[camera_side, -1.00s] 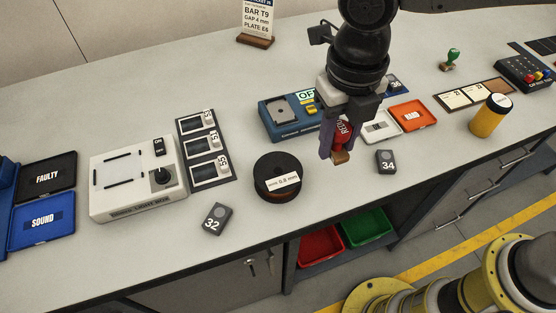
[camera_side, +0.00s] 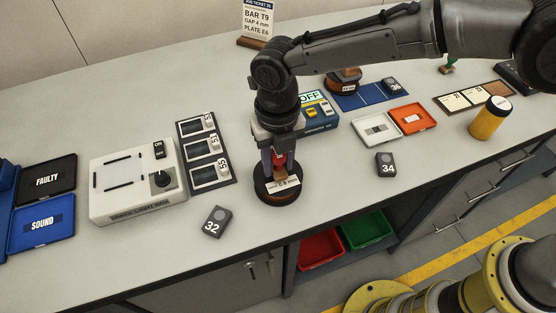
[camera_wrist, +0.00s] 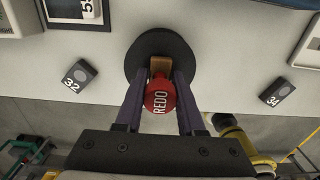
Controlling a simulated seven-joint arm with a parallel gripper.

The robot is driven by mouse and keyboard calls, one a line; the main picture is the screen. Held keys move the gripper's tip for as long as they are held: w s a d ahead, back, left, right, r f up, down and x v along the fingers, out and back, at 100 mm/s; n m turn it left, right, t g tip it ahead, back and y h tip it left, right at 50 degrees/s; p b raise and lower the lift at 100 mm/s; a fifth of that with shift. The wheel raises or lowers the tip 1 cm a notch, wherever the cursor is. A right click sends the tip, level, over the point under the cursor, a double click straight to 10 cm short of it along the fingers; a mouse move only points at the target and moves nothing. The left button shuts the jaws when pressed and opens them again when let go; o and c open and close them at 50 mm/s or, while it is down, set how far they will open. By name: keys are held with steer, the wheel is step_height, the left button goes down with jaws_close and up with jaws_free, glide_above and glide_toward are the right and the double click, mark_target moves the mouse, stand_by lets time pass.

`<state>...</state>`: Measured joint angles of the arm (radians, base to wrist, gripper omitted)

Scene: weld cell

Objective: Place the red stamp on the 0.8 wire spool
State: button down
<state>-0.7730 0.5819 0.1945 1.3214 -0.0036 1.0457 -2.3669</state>
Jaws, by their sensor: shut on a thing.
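The 0.8 wire spool (camera_side: 270,194) is a black disc with a white label, lying flat on the bench left of centre. My gripper (camera_side: 280,172) points down over it in the side view. It is shut on the red stamp (camera_side: 279,158), whose red knob reads REDO in the wrist view (camera_wrist: 160,97). The stamp's wooden base (camera_wrist: 160,64) is over the spool's (camera_wrist: 150,45) top near its middle. The stamp looks upright at the spool's top. I cannot tell whether its base touches the spool. My gripper hides part of the spool in the side view.
Block 32 (camera_side: 216,222) lies left of the spool and block 34 (camera_side: 385,163) to its right. The white light box (camera_side: 135,184) and a panel of small screens (camera_side: 208,150) stand to the left. A blue OFF device (camera_side: 318,112) is close behind. The bench's front edge is near.

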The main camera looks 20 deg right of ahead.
steer(key=shift+f, duration=0.35)
steer(key=c, duration=0.5)
jaws_free()
steer(key=shift+r, duration=0.15)
step_height(320, 180, up, 12)
steer(key=shift+r, duration=0.1)
